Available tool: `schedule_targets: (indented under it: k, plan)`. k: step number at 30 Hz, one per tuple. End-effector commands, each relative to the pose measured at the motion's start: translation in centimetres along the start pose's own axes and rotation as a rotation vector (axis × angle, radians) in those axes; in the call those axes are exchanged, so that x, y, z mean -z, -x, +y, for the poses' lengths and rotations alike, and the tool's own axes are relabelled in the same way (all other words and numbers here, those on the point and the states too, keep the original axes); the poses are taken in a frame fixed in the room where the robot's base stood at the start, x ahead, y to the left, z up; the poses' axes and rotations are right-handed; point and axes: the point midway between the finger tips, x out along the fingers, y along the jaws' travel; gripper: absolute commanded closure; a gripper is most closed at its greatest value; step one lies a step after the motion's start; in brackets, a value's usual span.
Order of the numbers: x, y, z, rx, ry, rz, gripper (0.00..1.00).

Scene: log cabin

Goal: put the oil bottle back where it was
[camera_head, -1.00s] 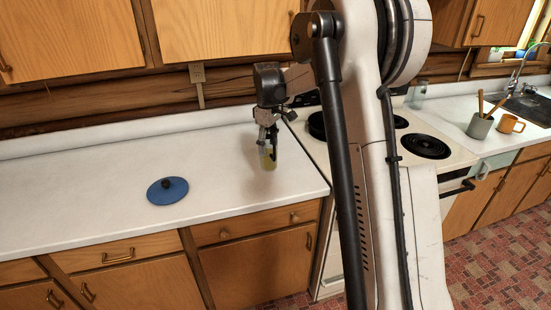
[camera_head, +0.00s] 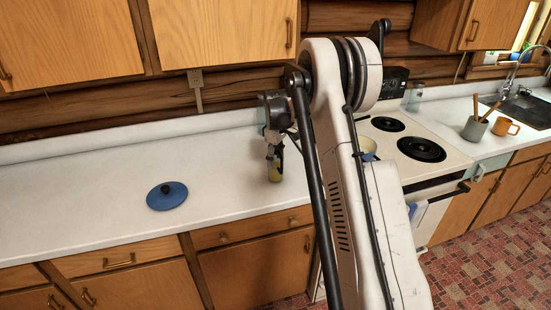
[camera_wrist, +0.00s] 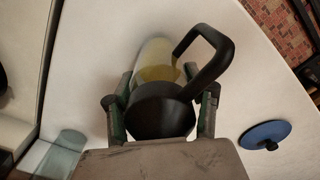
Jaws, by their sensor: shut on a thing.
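The oil bottle (camera_head: 275,173) is a clear bottle with yellow oil, upright over the white counter, left of the stove. In the wrist view it (camera_wrist: 157,60) shows its black cap and black loop handle. My gripper (camera_head: 273,150) has its fingers on both sides of the bottle's top and is shut on it; the fingers also show in the wrist view (camera_wrist: 160,112). The bottle's base is at or very near the counter; I cannot tell whether it touches.
A blue lid (camera_head: 167,195) with a dark knob lies on the counter to the left. A bluish clear container (camera_wrist: 62,150) stands near the gripper. The left counter is mostly clear.

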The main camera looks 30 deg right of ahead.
Motion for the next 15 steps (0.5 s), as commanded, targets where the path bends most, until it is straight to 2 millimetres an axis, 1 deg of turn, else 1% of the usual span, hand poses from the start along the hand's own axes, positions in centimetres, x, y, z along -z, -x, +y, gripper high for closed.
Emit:
schedule_targets:
  k: [11, 12, 15]
  plan:
    - [-0.01, -0.50, -0.02, 0.000, 0.000, 0.000, 0.94]
    - [0.00, -0.51, -0.02, 0.000, 0.000, 0.000, 0.48]
    - [0.00, -0.43, -0.02, 0.000, 0.000, 0.000, 0.34]
